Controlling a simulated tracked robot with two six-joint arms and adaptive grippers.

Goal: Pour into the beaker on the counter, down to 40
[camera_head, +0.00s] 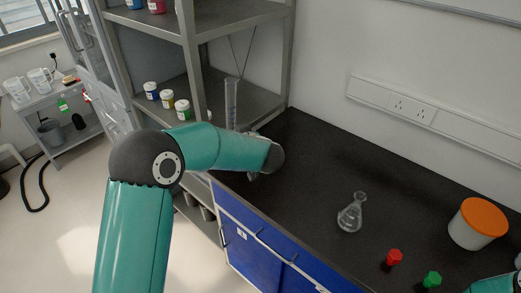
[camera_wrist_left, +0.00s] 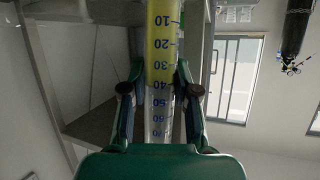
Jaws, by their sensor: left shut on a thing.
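A tall clear graduated cylinder (camera_head: 231,103) rises above my left forearm in the head view; its lower part is hidden behind the arm. In the left wrist view the cylinder (camera_wrist_left: 161,35) shows blue numbers and yellow liquid, in a view that appears upside down. The yellow fades around the 40 to 50 marks; the exact level is unclear. My left gripper (camera_wrist_left: 157,78) is shut on the cylinder. A clear conical glass flask (camera_head: 351,216), the only beaker-like vessel I see on the counter, stands upright, apart from the gripper. Of my right arm, only a teal part shows at lower right.
The black counter (camera_head: 310,160) is clear between my left arm and the flask. A red cap (camera_head: 394,257), a green cap (camera_head: 432,279) and a white tub with an orange lid (camera_head: 478,224) are to the flask's right. A grey shelf (camera_head: 200,75) with small jars stands at left.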

